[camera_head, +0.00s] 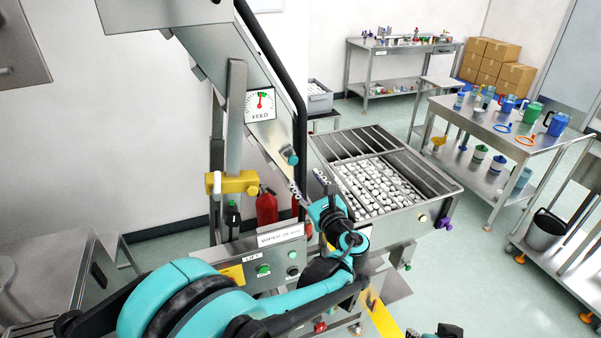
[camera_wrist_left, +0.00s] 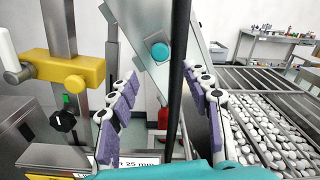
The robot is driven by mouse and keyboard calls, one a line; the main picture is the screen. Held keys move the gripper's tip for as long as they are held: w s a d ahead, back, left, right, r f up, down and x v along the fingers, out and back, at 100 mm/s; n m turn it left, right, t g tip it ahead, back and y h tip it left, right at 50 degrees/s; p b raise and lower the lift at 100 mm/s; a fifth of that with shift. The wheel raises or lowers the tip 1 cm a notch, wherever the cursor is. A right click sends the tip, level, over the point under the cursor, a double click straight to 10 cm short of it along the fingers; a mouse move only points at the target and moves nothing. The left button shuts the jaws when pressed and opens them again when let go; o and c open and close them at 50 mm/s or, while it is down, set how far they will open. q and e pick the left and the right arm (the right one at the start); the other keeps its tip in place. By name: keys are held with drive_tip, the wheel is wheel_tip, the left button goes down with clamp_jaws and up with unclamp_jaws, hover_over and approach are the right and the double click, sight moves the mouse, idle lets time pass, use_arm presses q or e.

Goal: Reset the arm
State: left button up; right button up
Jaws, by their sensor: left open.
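My left arm reaches in from the lower left of the head view, teal and black, in front of the cap elevator's control panel (camera_head: 276,258). My left gripper (camera_head: 308,184) is open, its fingers pointing away toward the elevator's chute. In the left wrist view its two fingers with purple pads (camera_wrist_left: 160,80) stand well apart with nothing held between them. A black rail (camera_wrist_left: 179,60) and a teal knob (camera_wrist_left: 160,51) show behind the gap; contact with the rail cannot be told.
A steel hopper (camera_head: 437,205) of white caps (camera_head: 380,186) stands right of the gripper. A yellow clamp (camera_head: 238,183) on a post and a red extinguisher (camera_head: 266,207) are to the left. A FEED gauge (camera_head: 260,104) is above. Open floor (camera_head: 480,285) lies at right.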

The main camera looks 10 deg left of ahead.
use_arm(q)
drive_tip(key=shift+s+d, duration=0.3)
drive_tip(key=shift+s, duration=0.25)
drive_tip(key=s+a+f+n+g+h+b, duration=0.1)
drive_tip(key=s+a+f+n+g+h, duration=0.15)
drive_tip(key=s+a+f+n, duration=0.35)
drive_tip(key=s+a+f+n+g+h, duration=0.15)
drive_tip(key=s+a+n+g, duration=0.25)
drive_tip(key=s+n, duration=0.45)
drive_tip(key=s+d+f+n+h, duration=0.2)
drive_tip(key=s+f+n+h, duration=0.1)
drive_tip(key=s+n, duration=0.3)
drive_tip(key=s+d+f+n+g+h, duration=0.1)
drive_tip(key=s+d+f+n+h, duration=0.2)
drive_tip(key=s+n, duration=0.3)
drive_tip(key=shift+s+d+f+b, duration=0.15)
drive_tip(key=shift+s+f+b, duration=0.3)
drive_tip(key=shift+s, duration=0.6)
